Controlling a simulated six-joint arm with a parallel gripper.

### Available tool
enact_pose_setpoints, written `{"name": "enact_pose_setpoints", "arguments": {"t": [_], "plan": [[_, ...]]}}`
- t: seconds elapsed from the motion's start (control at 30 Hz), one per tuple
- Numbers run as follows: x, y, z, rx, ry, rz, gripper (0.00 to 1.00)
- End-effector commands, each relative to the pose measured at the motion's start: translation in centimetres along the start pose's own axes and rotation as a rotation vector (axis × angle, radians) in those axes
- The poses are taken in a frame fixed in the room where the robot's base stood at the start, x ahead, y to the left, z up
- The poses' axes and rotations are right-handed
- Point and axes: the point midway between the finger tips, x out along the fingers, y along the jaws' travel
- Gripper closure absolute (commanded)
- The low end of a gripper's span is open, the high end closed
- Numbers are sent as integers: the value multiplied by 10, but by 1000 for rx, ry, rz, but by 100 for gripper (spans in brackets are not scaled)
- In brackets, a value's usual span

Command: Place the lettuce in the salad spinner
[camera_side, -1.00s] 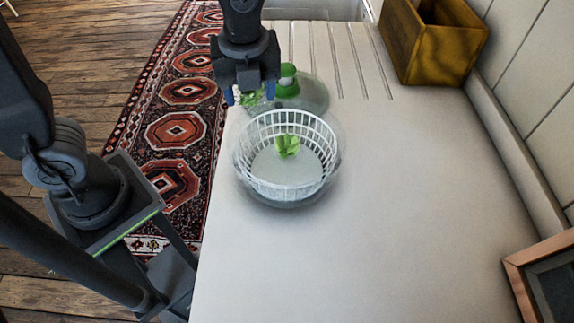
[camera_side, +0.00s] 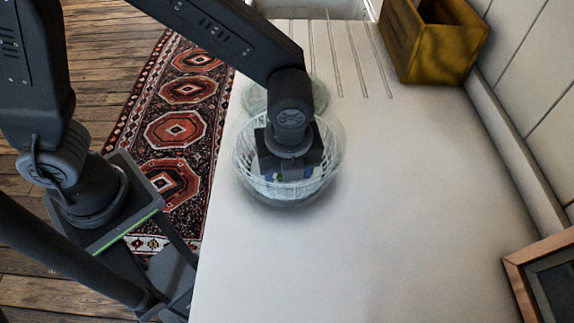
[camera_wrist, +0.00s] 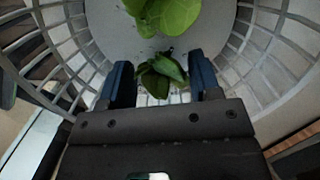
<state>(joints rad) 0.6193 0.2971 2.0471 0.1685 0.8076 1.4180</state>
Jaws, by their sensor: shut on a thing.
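My gripper (camera_side: 288,174) points down into the white slatted basket of the clear salad spinner (camera_side: 243,160). In the wrist view, my gripper (camera_wrist: 161,78) has a dark green lettuce piece (camera_wrist: 160,84) between its blue fingers, and it is shut on it. Only a speck of green shows beside the fingers in the side view. A second, brighter lettuce piece (camera_wrist: 168,14) lies on the basket floor, beyond the fingers in the wrist view; my gripper hides it in the side view. The basket wall (camera_wrist: 265,45) curves around both.
The clear spinner lid (camera_side: 256,98) lies behind the bowl, partly hidden by my arm. A wooden box (camera_side: 425,45) stands at the back right and a framed thing (camera_side: 540,280) at the front right. The pale counter (camera_side: 420,190) is clear to the right.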

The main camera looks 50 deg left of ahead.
Motion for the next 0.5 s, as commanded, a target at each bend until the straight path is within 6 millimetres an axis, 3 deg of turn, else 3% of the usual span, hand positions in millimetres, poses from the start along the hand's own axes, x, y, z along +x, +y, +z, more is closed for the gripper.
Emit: {"name": "enact_pose_setpoints", "arguments": {"t": [0.37,0.4,0.5], "plan": [[4,0,0,0,0,2,50],[4,0,0,-1,0,1,40],[4,0,0,-1,0,1,32]]}}
